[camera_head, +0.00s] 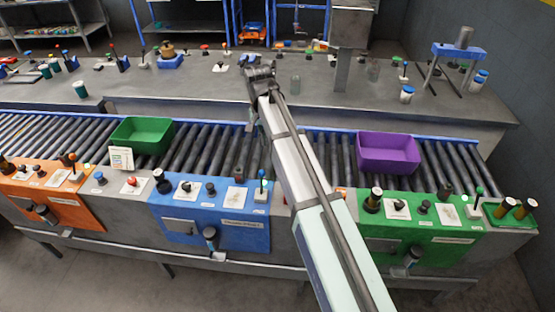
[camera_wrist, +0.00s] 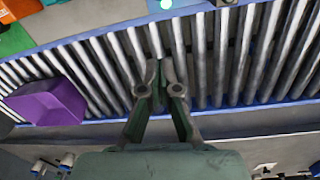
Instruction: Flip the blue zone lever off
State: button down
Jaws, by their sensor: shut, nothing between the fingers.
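The blue zone panel (camera_head: 175,229) is on the near console, left of my arm in the head view. A thin upright stick lever with a blue tip (camera_head: 262,174) stands on a white base at its right end. A dark handle with a pale end (camera_head: 210,235) is on its front face. I cannot tell which way either control is set. My gripper (camera_head: 262,72) is far beyond the panel, over the back bench and rollers. In the wrist view my gripper (camera_wrist: 161,76) has its fingers together, empty, above the rollers. A blue surface (camera_wrist: 185,5) shows at that view's top edge.
A green bin (camera_head: 142,136) and a purple bin (camera_head: 388,152) sit on the roller conveyor (camera_head: 205,150). The orange panel (camera_head: 75,212) and green panel (camera_head: 385,225) flank the blue one. My arm crosses the console between blue and green. The back bench (camera_head: 200,90) holds many small objects.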

aim_at(262, 182)
jog(key=shift+a, duration=0.1)
jog(key=s+f+p, duration=0.1)
jog(key=f, duration=0.2)
jog(key=s+f+p, duration=0.1)
jog(key=f, duration=0.2)
jog(key=f+p, duration=0.2)
jog(key=f, duration=0.1)
jog(key=shift+s, duration=0.4)
jog(key=shift+s+a+r, duration=0.15)
jog(key=shift+s+a, duration=0.1)
jog(key=shift+s, duration=0.2)
jog(key=shift+s, duration=0.15)
